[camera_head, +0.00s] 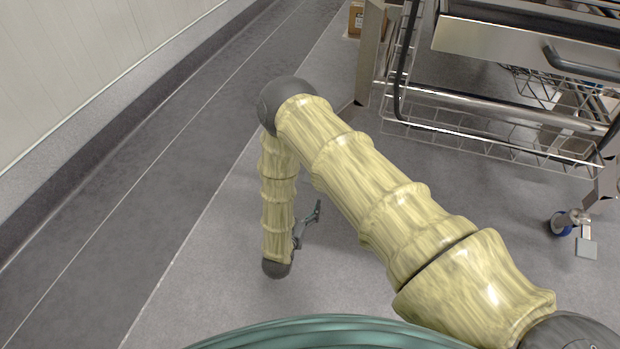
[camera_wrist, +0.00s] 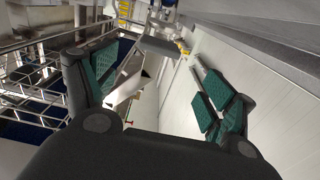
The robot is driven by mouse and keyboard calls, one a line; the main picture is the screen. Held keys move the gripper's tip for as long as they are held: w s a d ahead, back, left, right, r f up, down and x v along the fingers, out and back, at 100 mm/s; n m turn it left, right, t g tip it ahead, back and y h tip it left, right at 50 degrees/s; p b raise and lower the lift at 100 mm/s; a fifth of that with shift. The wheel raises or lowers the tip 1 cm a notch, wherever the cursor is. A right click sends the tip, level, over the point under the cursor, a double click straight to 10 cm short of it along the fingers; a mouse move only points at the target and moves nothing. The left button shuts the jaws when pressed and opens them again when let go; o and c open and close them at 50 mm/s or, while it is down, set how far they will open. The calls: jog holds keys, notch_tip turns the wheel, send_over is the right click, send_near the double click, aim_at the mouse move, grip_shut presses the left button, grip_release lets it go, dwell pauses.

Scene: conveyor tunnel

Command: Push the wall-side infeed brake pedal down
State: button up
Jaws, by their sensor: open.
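A caster with a blue wheel (camera_head: 562,222) stands on the floor at the right of the head view. A light grey flat plate (camera_head: 586,248) beside it looks like a brake pedal. It is on the cart side away from the left wall, and I cannot make out a wall-side pedal. My gripper (camera_head: 312,214) shows small in the head view, low beside my forearm, left of that plate and well apart from it. In the wrist view my gripper (camera_wrist: 160,85) is open, its green-padded fingers wide apart with nothing held between them.
A metal cart with wire baskets (camera_head: 480,125) fills the upper right. A cardboard box (camera_head: 356,20) stands behind it. A pale panelled wall (camera_head: 75,65) runs along the left, with a dark floor strip (camera_head: 130,165) beside it. Grey floor (camera_head: 340,270) is clear around my gripper.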

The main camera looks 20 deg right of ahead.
jog(key=b+x, duration=0.4)
jog(key=x, duration=0.5)
jog(key=shift+w+d+f, duration=0.1)
jog(key=shift+d, duration=0.15)
jog(key=shift+w+d+b, duration=0.3)
jog(key=shift+w+b, duration=0.05)
jog(key=shift+w, duration=0.15)
